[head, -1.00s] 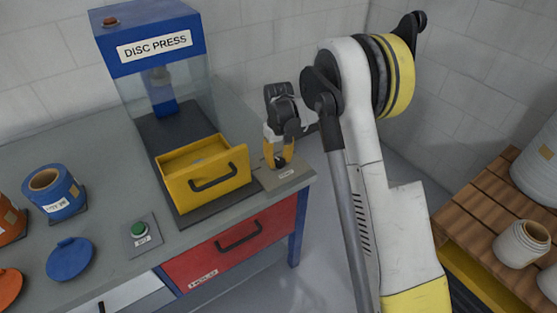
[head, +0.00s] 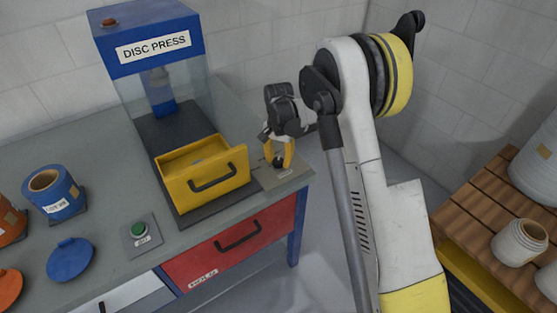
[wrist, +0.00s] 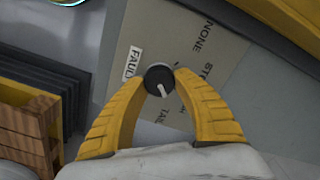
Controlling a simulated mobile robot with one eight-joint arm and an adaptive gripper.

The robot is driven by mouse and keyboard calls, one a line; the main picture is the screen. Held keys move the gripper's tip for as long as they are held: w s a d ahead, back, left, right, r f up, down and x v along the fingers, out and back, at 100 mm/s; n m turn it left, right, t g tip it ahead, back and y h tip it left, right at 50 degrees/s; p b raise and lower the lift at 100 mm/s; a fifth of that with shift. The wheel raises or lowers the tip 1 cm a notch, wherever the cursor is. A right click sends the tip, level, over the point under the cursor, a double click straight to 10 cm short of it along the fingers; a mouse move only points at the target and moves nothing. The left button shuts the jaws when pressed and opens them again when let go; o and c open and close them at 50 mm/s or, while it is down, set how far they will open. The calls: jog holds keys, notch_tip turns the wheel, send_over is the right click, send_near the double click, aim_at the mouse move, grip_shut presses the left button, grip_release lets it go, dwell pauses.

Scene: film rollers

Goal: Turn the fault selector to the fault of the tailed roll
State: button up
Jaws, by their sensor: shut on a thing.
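The fault selector is a small round black knob (wrist: 160,80) with a white pointer, on a grey-beige plate (wrist: 120,97) at the bench's right end. In the wrist view the plate reads "FAULT", "NONE", a partly hidden "ST..." and what looks like "TAIL". The pointer aims down the picture, roughly towards "TAIL". My gripper (head: 278,163) has its yellow fingers closed on both sides of the knob, also clear in the wrist view (wrist: 160,78). A blue roll (head: 56,200) with a lot label stands at the left; I cannot tell its fault.
A yellow drawer box (head: 203,180) sits left of the selector plate, before the blue disc press (head: 150,40). A green button (head: 139,230), a blue disc (head: 69,260) and orange items are further left. A wooden pallet (head: 470,215) holds pale rolls at the right.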

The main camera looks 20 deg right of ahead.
aim_at(279, 160)
jog(key=shift+m, duration=1.5)
jog(key=o, duration=1.2)
notch_tip(279, 160, up, 12)
